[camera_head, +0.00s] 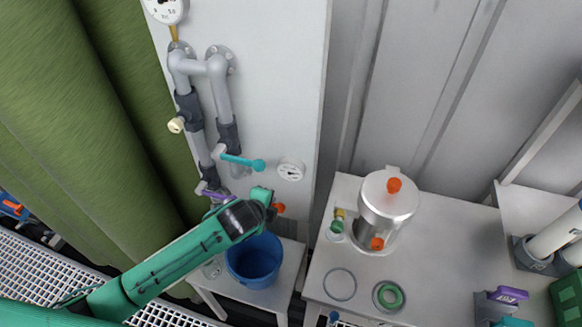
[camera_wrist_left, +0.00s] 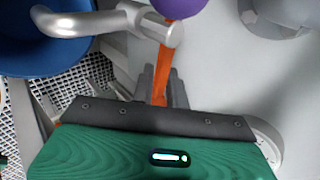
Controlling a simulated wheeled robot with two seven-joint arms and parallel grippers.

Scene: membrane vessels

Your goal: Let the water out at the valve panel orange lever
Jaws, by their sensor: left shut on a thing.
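The white valve panel (camera_head: 270,100) stands upright, with grey pipes on it. The orange lever's knob (camera_head: 279,208) shows just right of my left gripper (camera_head: 268,203), low on the panel. In the left wrist view the orange lever (camera_wrist_left: 162,72) runs from a silver valve body (camera_wrist_left: 158,28) down between the fingers. My left gripper (camera_wrist_left: 160,95) is shut on the lever. A silver spout (camera_wrist_left: 85,22) leads from the valve toward the blue bucket (camera_wrist_left: 35,50). In the head view the bucket (camera_head: 254,262) stands below the gripper; its contents cannot be told. My right gripper is not in view.
A teal lever (camera_head: 242,161) and a purple lever (camera_head: 212,191) are close above the left gripper. A metal vessel (camera_head: 387,205) stands on the white table (camera_head: 450,260) at right. Green curtains (camera_head: 60,130) hang at left.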

